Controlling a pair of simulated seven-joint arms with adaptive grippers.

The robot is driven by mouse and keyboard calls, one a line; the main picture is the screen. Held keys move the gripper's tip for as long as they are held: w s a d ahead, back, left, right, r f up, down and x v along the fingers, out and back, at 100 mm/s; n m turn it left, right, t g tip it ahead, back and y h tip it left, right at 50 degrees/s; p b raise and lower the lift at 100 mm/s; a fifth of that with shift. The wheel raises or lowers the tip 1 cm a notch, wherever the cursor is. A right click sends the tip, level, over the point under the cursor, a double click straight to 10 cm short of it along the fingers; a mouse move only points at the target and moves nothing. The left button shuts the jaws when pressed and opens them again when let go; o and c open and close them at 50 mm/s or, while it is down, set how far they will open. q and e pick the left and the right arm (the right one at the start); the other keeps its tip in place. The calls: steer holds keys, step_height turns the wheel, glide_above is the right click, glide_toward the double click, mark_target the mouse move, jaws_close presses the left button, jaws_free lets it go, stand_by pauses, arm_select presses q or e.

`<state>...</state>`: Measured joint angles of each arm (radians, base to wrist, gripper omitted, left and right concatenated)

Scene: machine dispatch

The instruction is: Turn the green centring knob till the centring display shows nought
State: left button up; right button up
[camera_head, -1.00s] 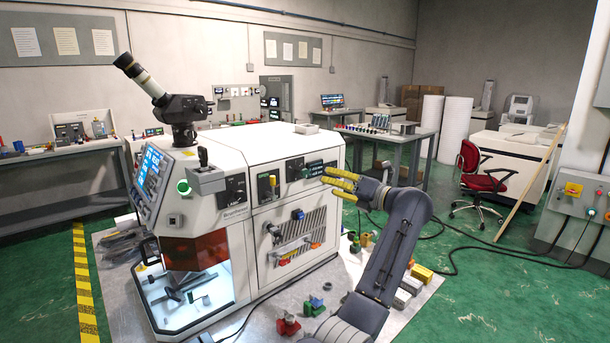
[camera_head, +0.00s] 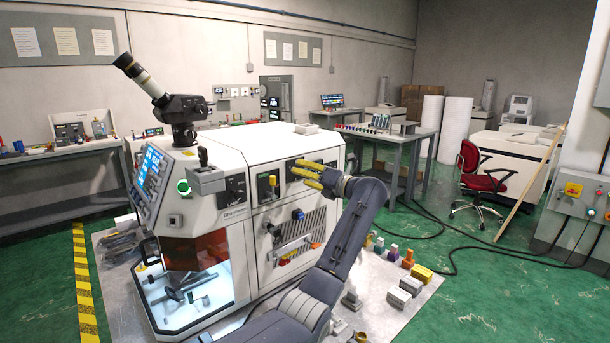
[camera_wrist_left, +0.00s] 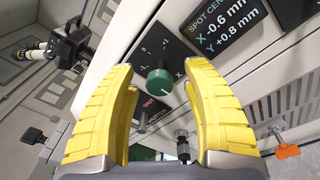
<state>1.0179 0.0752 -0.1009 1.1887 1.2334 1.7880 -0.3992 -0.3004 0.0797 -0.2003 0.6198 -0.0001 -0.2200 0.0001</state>
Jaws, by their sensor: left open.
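The green centring knob (camera_wrist_left: 160,82) shows in the left wrist view on a dark dial plate (camera_wrist_left: 150,60) with white marks. The centring display (camera_wrist_left: 228,28) beside it reads X -0.6 mm and Y +0.8 mm. My left gripper (camera_head: 298,168) has yellow fingers and is in front of the machine's side panel in the head view, hiding the knob there. In the wrist view the open fingers (camera_wrist_left: 160,88) stand on either side of the knob, with visible gaps; I cannot tell the remaining depth. My right gripper is not in view.
The white machine (camera_head: 235,145) bears a microscope (camera_head: 180,110). Another panel with a yellow handle (camera_head: 272,184) is left of my gripper. An orange tag (camera_wrist_left: 287,150) sits low right in the wrist view. Several small parts and blocks (camera_head: 405,287) lie on the floor plate.

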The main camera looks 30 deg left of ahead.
arm_select(q)
jaws_close()
stand_by(0.4)
stand_by(0.4)
steer(key=n, duration=0.3)
steer(key=shift+f+n, duration=0.1)
steer(key=shift+n, duration=0.3)
steer(key=shift+n+h, duration=0.3)
steer(key=shift+n, duration=1.2)
jaws_free()
